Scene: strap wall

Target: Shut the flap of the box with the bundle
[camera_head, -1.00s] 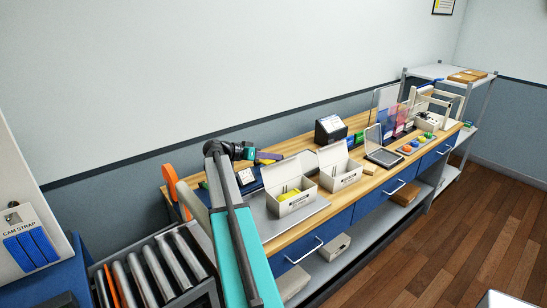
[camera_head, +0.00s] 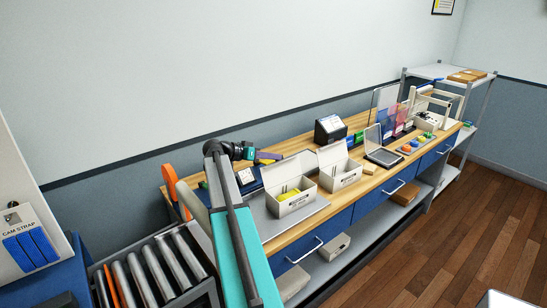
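Two white open boxes stand side by side on the wooden bench. The left box (camera_head: 293,206) has its flap (camera_head: 282,171) raised at the back, and something yellow-green (camera_head: 289,193) shows inside it. The right box (camera_head: 345,180) also has its flap (camera_head: 333,153) up; its inside looks empty from here, though I cannot see all of it. My gripper (camera_head: 268,156) is at the end of my teal arm, above the bench behind the left box, apart from both flaps as far as I can tell. Its fingers are too small to read.
A grey mat (camera_head: 270,225) lies under the left box. A roller rack (camera_head: 150,272) and cam strap panel (camera_head: 30,240) are at left.

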